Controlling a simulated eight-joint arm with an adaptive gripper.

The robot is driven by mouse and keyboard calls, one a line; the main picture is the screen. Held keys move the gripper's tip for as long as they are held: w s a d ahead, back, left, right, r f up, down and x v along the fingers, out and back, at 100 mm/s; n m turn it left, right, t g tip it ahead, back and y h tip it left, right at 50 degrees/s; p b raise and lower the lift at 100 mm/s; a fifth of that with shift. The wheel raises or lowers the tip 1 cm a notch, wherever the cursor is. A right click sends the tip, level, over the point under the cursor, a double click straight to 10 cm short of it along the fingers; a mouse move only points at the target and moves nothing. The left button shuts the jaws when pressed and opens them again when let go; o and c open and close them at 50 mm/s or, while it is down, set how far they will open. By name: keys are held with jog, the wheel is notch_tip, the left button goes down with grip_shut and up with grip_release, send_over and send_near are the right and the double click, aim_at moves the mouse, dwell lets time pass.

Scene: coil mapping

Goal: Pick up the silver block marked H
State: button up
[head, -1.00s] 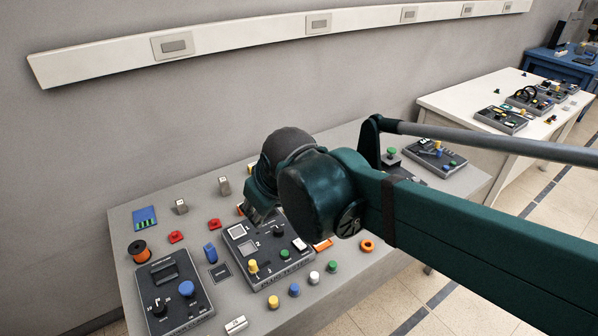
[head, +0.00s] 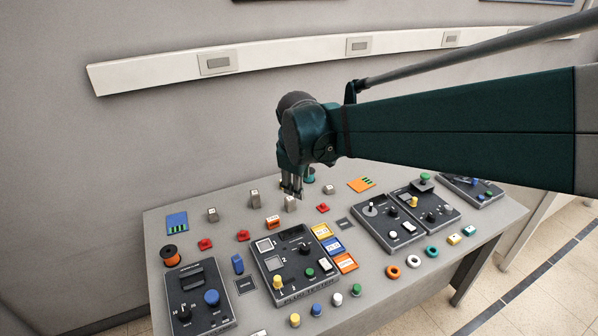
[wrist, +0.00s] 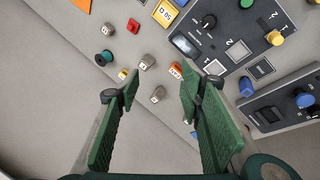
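Several small silver blocks stand on the grey table, and I cannot read which is marked H. In the head view they are a left block (head: 212,215), a middle block (head: 254,196), one near my gripper (head: 290,204) and a right block (head: 328,189). My gripper (head: 291,190) points down above the table, open and empty. In the wrist view its fingers (wrist: 158,92) are spread wide. One silver block (wrist: 157,95) shows between them, below; another (wrist: 147,62) lies just beyond, and a third (wrist: 108,30) is farther up and left.
An orange block (head: 272,222), red pieces (head: 323,208) and a green spool (head: 309,175) are close to the gripper. More control panels (head: 395,215) stand to the right. The wall is behind.

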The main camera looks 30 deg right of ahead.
jog(key=w+d+f+n+g+p, duration=0.1)
jog(key=w+d+f+n, duration=0.1)
jog(key=w+d, duration=0.4)
jog(key=n+g+h+p, duration=0.2)
jog(key=n+g+p, duration=0.15)
jog(key=n, duration=0.35)
send_near(330, 187)
jog(key=f, duration=0.1)
jog(key=shift+s+b, duration=0.1)
jog(key=shift+b, duration=0.2)
jog(key=shift+f, duration=0.1)
jog(key=shift+x, duration=1.15)
jog(key=shift+d+f, duration=0.1)
jog(key=shift+f, duration=0.05)
jog(key=shift+b+x, duration=0.65)
jog(key=shift+x, duration=1.8)
